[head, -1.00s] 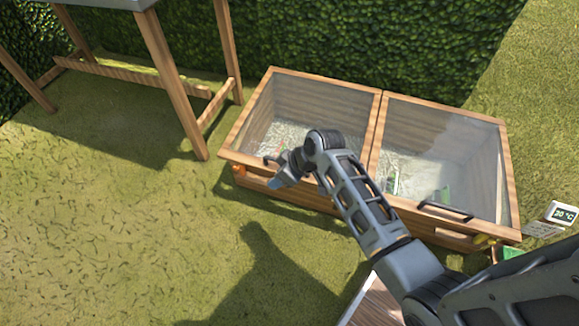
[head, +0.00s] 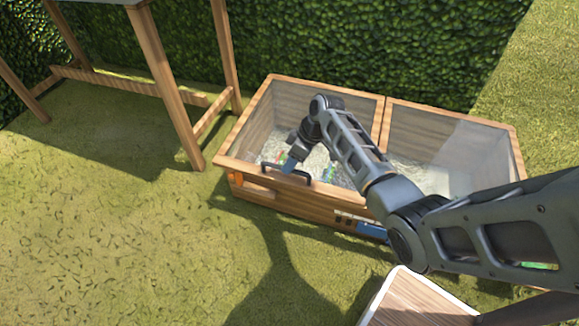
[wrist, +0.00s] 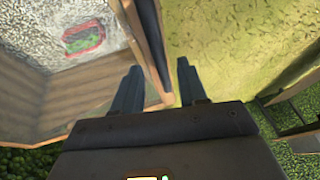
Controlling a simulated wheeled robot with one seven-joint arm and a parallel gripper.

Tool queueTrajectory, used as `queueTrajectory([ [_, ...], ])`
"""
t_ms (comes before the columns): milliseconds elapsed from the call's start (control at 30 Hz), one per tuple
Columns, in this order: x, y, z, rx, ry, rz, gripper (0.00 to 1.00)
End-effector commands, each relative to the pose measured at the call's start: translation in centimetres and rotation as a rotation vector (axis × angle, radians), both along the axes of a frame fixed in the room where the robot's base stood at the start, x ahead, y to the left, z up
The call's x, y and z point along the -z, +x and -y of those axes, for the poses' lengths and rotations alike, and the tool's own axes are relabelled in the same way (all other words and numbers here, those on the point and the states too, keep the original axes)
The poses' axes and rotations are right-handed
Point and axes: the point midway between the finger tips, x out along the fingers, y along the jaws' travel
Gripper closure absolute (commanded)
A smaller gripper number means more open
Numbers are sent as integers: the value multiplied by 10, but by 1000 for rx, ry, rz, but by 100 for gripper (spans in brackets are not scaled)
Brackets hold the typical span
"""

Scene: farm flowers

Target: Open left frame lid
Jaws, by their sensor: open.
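The left frame lid (head: 243,119) is a clear pane in a wooden rim and lies shut on the left half of the wooden cold frame (head: 300,205). A dark bar handle (head: 300,175) is at its front edge. My gripper (head: 289,166) is at this handle, pointing down; whether it touches is unclear. In the wrist view, my gripper (wrist: 158,78) is open, its two dark fingers apart with the wooden front rim (wrist: 152,45) running between them.
The right lid (head: 455,135) lies shut beside it, partly behind my arm. A wooden-legged table (head: 165,80) stands to the left. A hedge (head: 420,50) closes off the back. Grass (head: 120,240) in front and to the left is clear.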

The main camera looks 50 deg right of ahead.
Motion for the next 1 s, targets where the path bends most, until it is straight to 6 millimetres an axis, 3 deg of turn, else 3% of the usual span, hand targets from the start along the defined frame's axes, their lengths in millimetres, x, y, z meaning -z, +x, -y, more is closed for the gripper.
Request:
queueTrajectory([
  [133, 11, 4, -4, -1, 0, 0, 58],
  [433, 12, 4, -4, 0, 0, 1, 58],
  [867, 12, 4, -4, 0, 0, 0, 99],
  [1000, 12, 4, -4, 0, 0, 0, 100],
])
